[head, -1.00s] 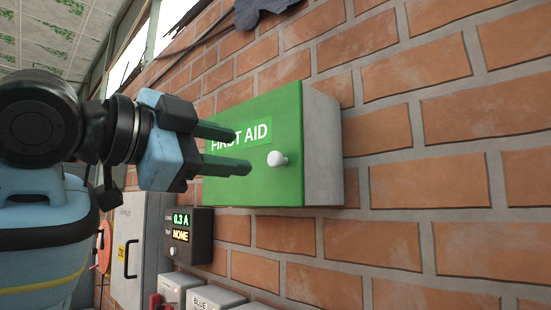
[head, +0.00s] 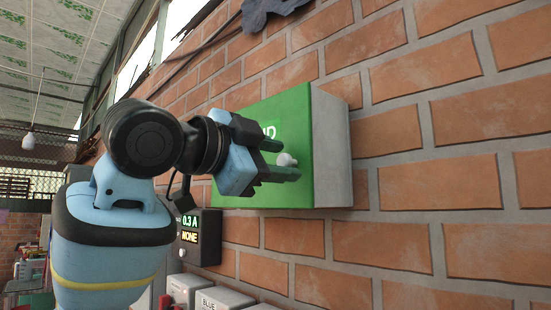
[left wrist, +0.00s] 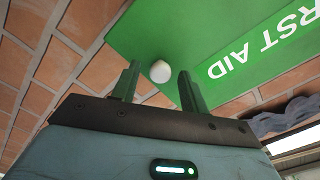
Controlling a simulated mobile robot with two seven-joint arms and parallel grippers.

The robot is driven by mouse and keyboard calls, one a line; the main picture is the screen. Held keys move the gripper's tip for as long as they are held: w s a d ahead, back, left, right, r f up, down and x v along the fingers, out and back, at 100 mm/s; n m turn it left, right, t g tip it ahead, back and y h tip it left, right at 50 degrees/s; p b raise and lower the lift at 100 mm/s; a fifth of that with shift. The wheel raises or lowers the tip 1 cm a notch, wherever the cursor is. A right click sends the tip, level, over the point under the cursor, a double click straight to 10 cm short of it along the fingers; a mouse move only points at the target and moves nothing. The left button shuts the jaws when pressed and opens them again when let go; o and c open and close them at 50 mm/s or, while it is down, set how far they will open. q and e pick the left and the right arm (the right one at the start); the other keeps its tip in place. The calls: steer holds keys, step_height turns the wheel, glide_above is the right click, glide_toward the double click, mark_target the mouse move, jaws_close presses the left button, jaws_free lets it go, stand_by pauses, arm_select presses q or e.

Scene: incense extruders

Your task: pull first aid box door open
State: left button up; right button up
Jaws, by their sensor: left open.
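The first aid box has a green door (head: 237,192) and a white side (head: 331,150), and it is mounted on the brick wall. The door looks shut. Its round white knob (head: 287,160) sits near the door's right edge. My left gripper (head: 290,159) is open in front of the door, with its fingers pointing at the knob. In the left wrist view the knob (left wrist: 160,71) shows between the two fingertips (left wrist: 159,72), apart from both. The arm and gripper hide most of the FIRST AID lettering in the head view. My right gripper is not in view.
A dark display box (head: 207,238) with lit readouts is on the wall below the first aid box. Pale boxes (head: 222,299) stand lower down. Dark cloth (head: 268,12) hangs above. The brick wall (head: 450,180) to the right is bare.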

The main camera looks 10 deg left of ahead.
arm_select(q)
steer(key=shift+c, duration=0.2)
jaws_close()
